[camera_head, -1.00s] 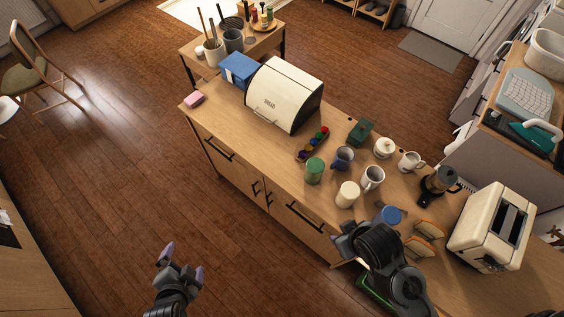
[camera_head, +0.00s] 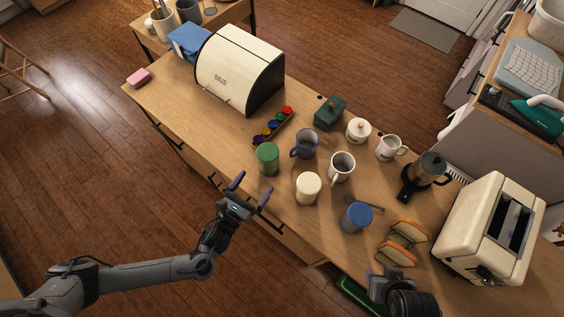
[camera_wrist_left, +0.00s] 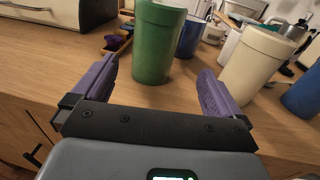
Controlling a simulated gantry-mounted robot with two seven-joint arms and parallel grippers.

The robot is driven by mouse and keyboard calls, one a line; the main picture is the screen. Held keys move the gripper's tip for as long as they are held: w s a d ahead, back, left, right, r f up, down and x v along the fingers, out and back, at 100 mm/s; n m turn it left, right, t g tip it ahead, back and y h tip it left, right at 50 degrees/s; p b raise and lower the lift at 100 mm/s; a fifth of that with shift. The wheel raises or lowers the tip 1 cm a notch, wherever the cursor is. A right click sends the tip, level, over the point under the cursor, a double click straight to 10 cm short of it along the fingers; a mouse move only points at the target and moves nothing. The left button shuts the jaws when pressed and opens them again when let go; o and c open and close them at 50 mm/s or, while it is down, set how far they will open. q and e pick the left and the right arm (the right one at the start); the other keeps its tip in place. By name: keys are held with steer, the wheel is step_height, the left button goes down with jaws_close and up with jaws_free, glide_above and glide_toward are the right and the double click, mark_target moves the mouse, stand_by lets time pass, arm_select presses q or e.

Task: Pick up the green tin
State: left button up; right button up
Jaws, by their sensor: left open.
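The green tin (camera_head: 267,159) is a short upright cylinder near the front edge of the wooden counter. In the left wrist view the green tin (camera_wrist_left: 157,45) stands ahead, between and beyond my fingers. My left gripper (camera_head: 251,190) is open and empty, just off the counter's front edge, with its two purple fingers pointing at the tin. The left gripper's fingers also show in the left wrist view (camera_wrist_left: 157,88). My right gripper (camera_head: 375,278) is partly visible at the lower right near the counter edge; its jaws are not clear.
A cream tin (camera_head: 308,188) and a blue tin (camera_head: 356,217) stand right of the green tin. A dark blue mug (camera_head: 305,145) is close behind it, and a white mug (camera_head: 341,167) farther right.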

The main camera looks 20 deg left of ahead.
mark_target(263, 168)
arm_select(q)
steer(key=x, duration=0.5)
steer(key=shift+w+a+r, duration=0.25)
steer(key=shift+w+r, duration=0.1)
steer(key=shift+w, duration=0.1)
steer(key=shift+x, duration=3.1)
steer(key=shift+c, duration=0.5)
steer(key=shift+a+r, duration=0.1)
steer(key=c, duration=1.1)
steer(key=shift+c, duration=0.2)
